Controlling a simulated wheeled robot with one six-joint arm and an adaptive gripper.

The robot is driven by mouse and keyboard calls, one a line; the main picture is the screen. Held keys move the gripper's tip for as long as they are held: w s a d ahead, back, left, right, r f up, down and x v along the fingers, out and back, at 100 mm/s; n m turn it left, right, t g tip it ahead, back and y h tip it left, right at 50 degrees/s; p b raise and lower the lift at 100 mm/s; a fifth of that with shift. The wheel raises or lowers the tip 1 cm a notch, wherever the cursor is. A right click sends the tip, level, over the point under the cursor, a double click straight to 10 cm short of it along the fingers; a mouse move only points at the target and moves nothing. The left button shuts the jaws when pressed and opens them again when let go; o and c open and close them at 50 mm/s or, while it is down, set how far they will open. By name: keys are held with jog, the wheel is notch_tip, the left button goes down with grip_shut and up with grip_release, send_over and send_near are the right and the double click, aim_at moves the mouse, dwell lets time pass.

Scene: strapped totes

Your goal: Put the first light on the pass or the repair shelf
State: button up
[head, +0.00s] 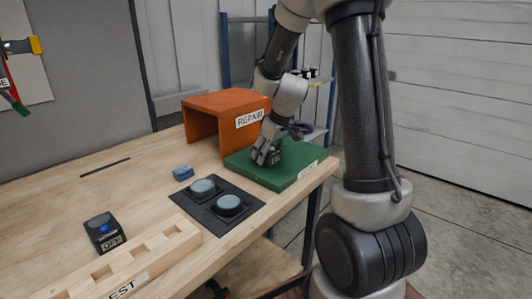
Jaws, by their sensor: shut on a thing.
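My gripper (266,160) is over the green platform (245,172), fingers pointing down. It is shut on a small dark thing (275,156), likely a light, mostly hidden by the fingers. The held thing is at or just above the green surface; I cannot tell whether it touches. The green platform has a white label on its front edge, too small to read. The orange repair shelf (212,104), labelled REPAIR, stands open-fronted just behind and left of the gripper.
A black mat (216,211) with two round grey-blue pads lies in front of the green platform. A small blue object (183,173) lies behind it. A slotted wooden rack (140,262) is at the front left.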

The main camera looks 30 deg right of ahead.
jog(key=shift+f, duration=0.15)
jog(key=o, duration=1.3)
jog(key=v, duration=1.2)
jog(key=s+r+m, duration=0.1)
jog(key=s, duration=0.7)
jog(key=s+a+r+m+h, duration=0.1)
jog(key=s+r+m, duration=0.1)
jog(key=s, duration=0.6)
jog(key=s+r+m, duration=0.1)
jog(key=s, duration=0.7)
jog(key=shift+s+a+r+h, duration=0.25)
jog(key=shift+s+a+h, duration=0.05)
jog(key=shift+a, duration=0.1)
